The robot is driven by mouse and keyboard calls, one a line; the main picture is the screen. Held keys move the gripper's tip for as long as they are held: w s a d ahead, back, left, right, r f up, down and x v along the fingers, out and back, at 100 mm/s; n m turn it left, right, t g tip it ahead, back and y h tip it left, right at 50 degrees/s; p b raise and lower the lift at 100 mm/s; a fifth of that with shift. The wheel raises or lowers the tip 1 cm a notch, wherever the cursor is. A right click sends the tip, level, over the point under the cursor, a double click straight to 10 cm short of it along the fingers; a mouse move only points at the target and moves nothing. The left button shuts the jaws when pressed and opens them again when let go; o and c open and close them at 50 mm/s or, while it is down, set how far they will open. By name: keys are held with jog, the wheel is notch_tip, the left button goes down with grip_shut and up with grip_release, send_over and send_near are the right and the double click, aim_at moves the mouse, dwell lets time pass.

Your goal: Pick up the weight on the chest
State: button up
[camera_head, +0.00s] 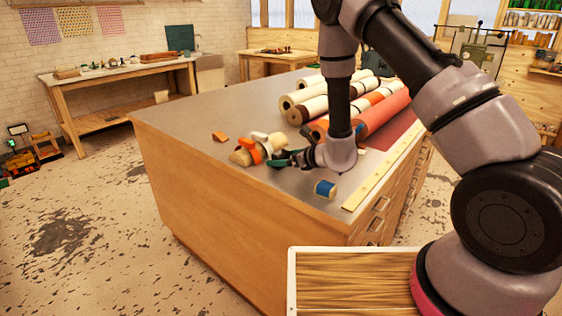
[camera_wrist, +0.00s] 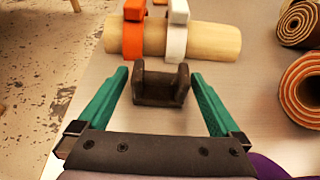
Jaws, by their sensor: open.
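A dark U-shaped block (camera_wrist: 161,88), which looks like the weight, sits upright on the grey top of the chest (camera_head: 235,95). In the wrist view my gripper (camera_wrist: 160,75) has its two green fingers spread wide, one on each side of the block, with gaps between. The gripper is open and holds nothing. In the head view my gripper (camera_head: 285,160) is low over the chest top near its front, and the weight cannot be made out there.
A pale roll with orange and white clips (camera_wrist: 200,40) lies just beyond the weight. The left top is clear.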

jog(key=shift+w+a+f, duration=0.15)
jog(key=shift+w+a, duration=0.1)
jog(key=shift+a, duration=0.05)
grip_shut()
